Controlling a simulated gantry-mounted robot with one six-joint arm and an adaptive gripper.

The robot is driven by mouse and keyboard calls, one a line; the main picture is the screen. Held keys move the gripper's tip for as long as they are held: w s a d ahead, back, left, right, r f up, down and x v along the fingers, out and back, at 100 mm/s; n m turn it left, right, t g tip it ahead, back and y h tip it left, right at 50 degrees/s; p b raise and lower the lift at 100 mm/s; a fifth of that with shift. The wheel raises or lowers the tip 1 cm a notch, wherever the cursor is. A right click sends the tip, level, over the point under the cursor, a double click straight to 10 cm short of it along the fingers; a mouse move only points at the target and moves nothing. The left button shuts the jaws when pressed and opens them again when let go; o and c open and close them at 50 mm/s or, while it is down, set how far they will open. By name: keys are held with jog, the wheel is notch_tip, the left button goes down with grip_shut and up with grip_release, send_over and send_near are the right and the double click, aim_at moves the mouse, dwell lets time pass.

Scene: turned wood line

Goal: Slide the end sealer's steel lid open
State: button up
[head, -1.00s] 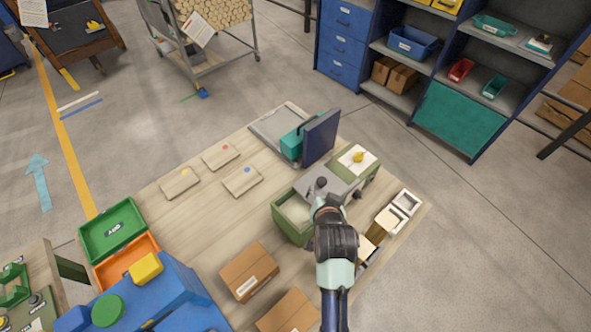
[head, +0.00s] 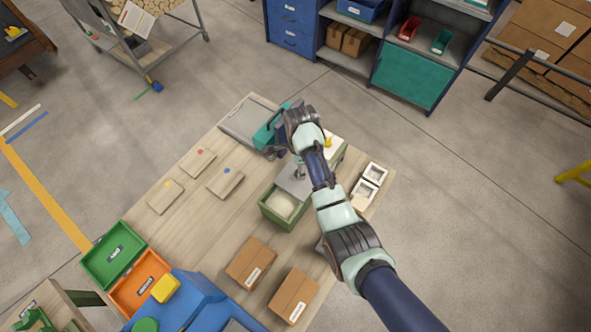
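The end sealer is a green box (head: 274,214) on the wooden table, with a pale interior showing at its near end. Its steel lid (head: 291,184) is a flat grey plate over the middle of the box, leaving that near end uncovered. A small upright grey piece, too small to make out, stands at the lid's far side beside my arm. My arm reaches in from the lower right, and its wrist is above the far part of the sealer. The wrist and forearm cover part of the sealer. I cannot make out my gripper's fingers.
A teal device with a dark blue panel stands behind the sealer, close to my wrist. White trays (head: 375,172) sit to the right. Two cardboard boxes (head: 251,262) stand in front. Small wooden boards (head: 225,183) lie left, with bare tabletop around them. Green and orange bins are at lower left.

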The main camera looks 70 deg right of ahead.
aim_at(287, 180)
notch_tip(287, 180, down, 4)
jog(key=shift+f, duration=0.1)
grip_shut()
dwell(0.4)
